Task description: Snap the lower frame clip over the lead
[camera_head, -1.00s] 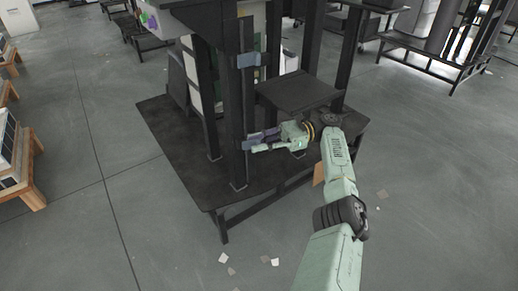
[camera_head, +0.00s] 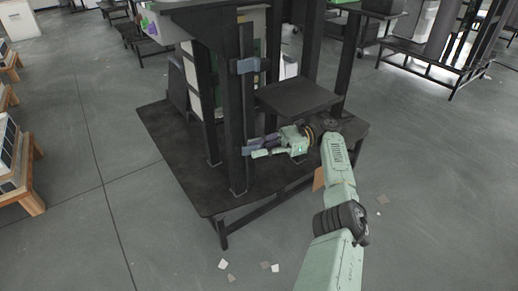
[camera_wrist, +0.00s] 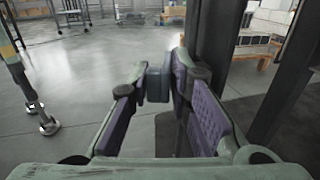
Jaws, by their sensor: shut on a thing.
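The lower frame clip (camera_head: 247,150), a small blue-grey block, sits low on the front dark post (camera_head: 233,120). It also shows in the wrist view (camera_wrist: 158,84), between my fingertips. My gripper (camera_head: 257,148), pale green with purple pads, reaches in from the right and is shut on this clip beside the post. A similar blue-grey upper clip (camera_head: 247,65) is higher on the post. A thin dark vertical strip runs along the post between the clips; I cannot tell whether it is the lead. Whether the lower clip is closed over anything is hidden by my fingers.
The post stands on a dark low platform (camera_head: 175,150). A dark shelf (camera_head: 298,95) hangs just above my gripper and more dark posts stand behind. Pale scraps lie on the floor at the front. The floor at left and right is mostly clear.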

